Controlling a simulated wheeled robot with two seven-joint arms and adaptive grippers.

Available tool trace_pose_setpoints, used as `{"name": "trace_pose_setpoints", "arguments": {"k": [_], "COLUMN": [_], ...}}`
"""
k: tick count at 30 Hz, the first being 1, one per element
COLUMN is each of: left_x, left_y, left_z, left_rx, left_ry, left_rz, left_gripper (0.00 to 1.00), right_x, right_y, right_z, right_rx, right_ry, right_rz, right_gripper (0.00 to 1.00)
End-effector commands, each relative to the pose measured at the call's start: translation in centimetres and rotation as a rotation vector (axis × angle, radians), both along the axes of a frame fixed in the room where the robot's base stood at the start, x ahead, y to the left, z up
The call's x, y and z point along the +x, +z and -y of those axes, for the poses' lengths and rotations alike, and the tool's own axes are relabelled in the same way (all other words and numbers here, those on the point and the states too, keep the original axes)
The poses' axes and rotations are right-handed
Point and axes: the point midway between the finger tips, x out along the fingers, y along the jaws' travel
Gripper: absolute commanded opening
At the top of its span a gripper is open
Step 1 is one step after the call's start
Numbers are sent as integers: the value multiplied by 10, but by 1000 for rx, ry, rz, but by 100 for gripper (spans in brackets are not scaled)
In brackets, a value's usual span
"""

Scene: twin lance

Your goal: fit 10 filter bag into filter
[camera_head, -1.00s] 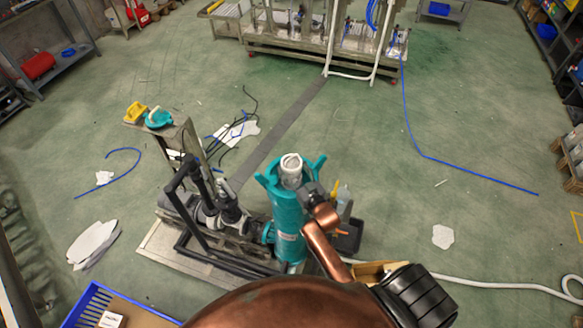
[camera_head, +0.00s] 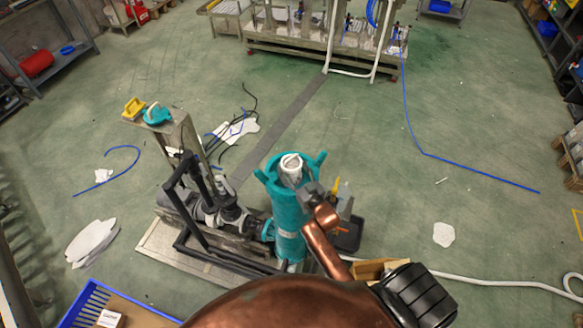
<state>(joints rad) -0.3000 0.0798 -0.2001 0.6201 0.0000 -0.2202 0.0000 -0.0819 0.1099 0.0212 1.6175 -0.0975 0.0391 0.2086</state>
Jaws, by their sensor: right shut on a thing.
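The teal filter housing (camera_head: 290,240) stands upright in the middle, with its top open and teal lugs around the rim. The white filter bag (camera_head: 291,163) sits in its mouth, with its round white top ring at about the rim. My right gripper (camera_head: 304,190) is at the near right side of the mouth, shut on the filter bag; its fingertips are partly hidden. The lower part of the bag is hidden inside the housing. My left gripper is out of view.
A grey pump with a black frame (camera_head: 185,205) stands left of the filter. A dark tray (camera_head: 347,235) with tools is close on its right. A stand (camera_head: 178,135) holds yellow and teal parts. A blue crate (camera_head: 88,300) is at the lower left. Open floor lies beyond.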

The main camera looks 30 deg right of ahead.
Motion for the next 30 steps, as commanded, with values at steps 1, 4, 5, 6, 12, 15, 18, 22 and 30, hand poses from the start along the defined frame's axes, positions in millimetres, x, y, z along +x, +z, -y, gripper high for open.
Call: {"name": "trace_pose_setpoints", "arguments": {"k": [1,4,5,6,12,15,18,22,30], "left_x": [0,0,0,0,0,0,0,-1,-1], "left_y": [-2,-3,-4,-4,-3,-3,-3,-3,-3], "left_z": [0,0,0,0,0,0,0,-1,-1], "left_rx": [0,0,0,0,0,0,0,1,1], "left_ry": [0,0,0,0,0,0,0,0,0], "left_rz": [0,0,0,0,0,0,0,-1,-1], "left_gripper": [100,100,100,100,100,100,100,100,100], "right_x": [0,0,0,0,0,0,0,-1,-25], "right_y": [-1,-4,-5,-6,-6,-6,-7,-8,-9], "right_z": [0,0,0,0,0,0,0,0,-1], "right_rx": [0,0,0,0,0,1,1,1,1], "right_ry": [0,0,0,0,0,0,0,-1,-1], "right_rz": [1,1,1,0,-2,-3,-4,-7,-7], "right_gripper": [17,17,17,17,72,78,78,78,78]}}
